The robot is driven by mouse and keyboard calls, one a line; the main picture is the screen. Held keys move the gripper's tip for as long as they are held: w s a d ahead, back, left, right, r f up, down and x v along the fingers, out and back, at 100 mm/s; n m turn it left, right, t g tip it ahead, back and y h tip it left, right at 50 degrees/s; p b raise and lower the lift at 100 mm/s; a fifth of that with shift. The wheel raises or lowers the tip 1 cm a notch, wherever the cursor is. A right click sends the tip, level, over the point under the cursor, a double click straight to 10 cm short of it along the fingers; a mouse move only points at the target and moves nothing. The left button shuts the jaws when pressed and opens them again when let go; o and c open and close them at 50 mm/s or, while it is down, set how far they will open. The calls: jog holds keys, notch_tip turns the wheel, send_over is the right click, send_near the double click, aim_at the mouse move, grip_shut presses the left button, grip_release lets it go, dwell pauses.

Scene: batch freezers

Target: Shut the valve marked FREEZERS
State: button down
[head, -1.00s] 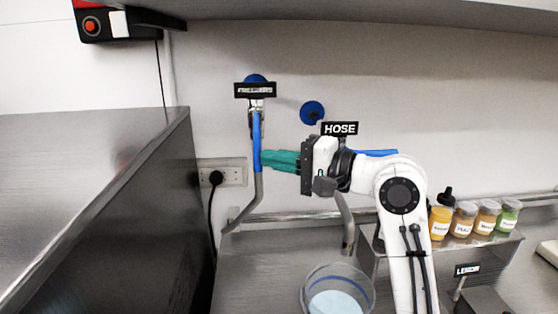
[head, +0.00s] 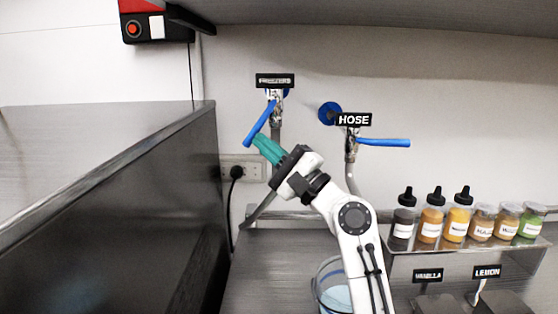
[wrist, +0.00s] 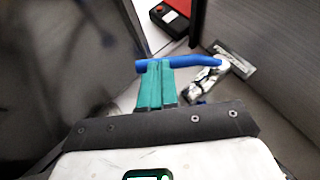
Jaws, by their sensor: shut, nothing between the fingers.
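The valve marked FREEZERS (head: 275,80) is on the back wall, left of the HOSE valve. Its blue lever (head: 260,123) slants down and to the left from the metal valve body. My gripper (head: 257,141) has teal fingers, shut and empty, with their tips at the lower end of this lever. In the wrist view the lever (wrist: 205,61) runs across just past the teal fingertips (wrist: 155,66), which seem to touch it. The HOSE valve (head: 353,120) has its blue lever (head: 384,142) level, pointing right.
A steel cabinet (head: 120,210) stands close on the left. A power socket (head: 243,167) with a black plug is below the FREEZERS valve. A bucket (head: 333,290) is below my arm. Several bottles and jars (head: 455,220) stand on a shelf at the right.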

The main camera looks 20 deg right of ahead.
jog(key=w+a+r+m+t+h+b, duration=0.1)
jog(key=a+r+m+t+h+b, duration=0.2)
jog(key=a+r+m+t, duration=0.1)
jog(key=shift+w+a+r+m+t+b, duration=0.35)
jog(key=shift+a+m+t, duration=0.65)
jog(key=shift+m, duration=0.5)
jog(key=shift+d+r, duration=0.1)
jog(key=shift+r, duration=0.05)
